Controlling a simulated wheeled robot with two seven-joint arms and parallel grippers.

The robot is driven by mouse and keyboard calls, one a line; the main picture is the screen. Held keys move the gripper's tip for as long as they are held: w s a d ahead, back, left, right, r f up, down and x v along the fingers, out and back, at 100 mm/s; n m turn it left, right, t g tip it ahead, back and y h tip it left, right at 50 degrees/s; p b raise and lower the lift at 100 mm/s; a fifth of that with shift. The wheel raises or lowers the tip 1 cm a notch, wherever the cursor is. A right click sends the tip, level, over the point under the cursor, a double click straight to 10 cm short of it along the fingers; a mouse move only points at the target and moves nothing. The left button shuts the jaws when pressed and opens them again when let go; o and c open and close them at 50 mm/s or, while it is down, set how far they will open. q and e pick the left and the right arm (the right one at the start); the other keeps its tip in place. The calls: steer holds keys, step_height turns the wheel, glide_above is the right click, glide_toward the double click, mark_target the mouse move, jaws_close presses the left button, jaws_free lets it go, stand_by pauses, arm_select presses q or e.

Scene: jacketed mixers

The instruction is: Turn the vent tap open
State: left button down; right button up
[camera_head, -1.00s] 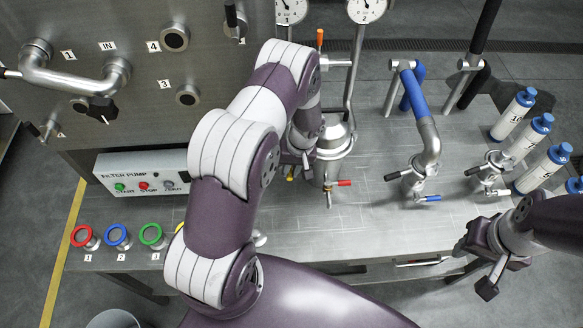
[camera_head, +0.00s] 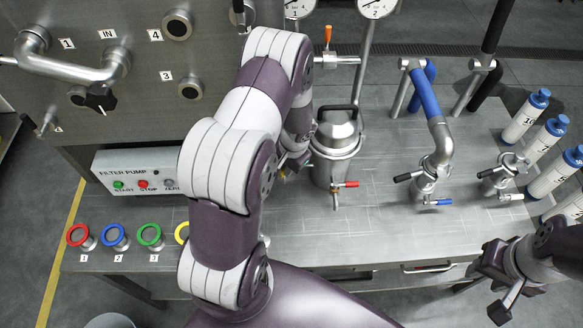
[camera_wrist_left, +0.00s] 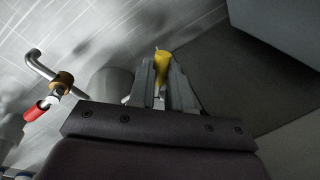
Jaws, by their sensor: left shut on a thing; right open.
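My left gripper (camera_head: 292,163) is beside the left side of the steel filter vessel (camera_head: 335,150), mostly hidden behind its own forearm. In the left wrist view its fingers (camera_wrist_left: 163,85) are closed on a small yellow handle (camera_wrist_left: 163,60). A bit of the yellow handle (camera_head: 283,173) also shows below the gripper in the head view. No label shows which tap is the vent; how far the yellow one is turned cannot be seen. A red-handled tap (camera_head: 347,184) sits low on the vessel's front. My right gripper (camera_head: 494,284) is open and empty at the lower right.
The FILTER PUMP box (camera_head: 140,171) and coloured rings (camera_head: 115,236) stand to the left. An orange-handled valve (camera_head: 328,36) is behind the vessel. A blue-sleeved pipe (camera_head: 428,97) and several blue-capped bottles (camera_head: 526,118) are to the right.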

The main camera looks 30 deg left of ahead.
arm_select(q)
steer(key=shift+a+m, duration=0.2)
steer(key=shift+m, duration=0.2)
steer(key=c, duration=1.2)
jaws_free()
steer(key=shift+o, duration=0.7)
steer(key=shift+d+r, duration=0.1)
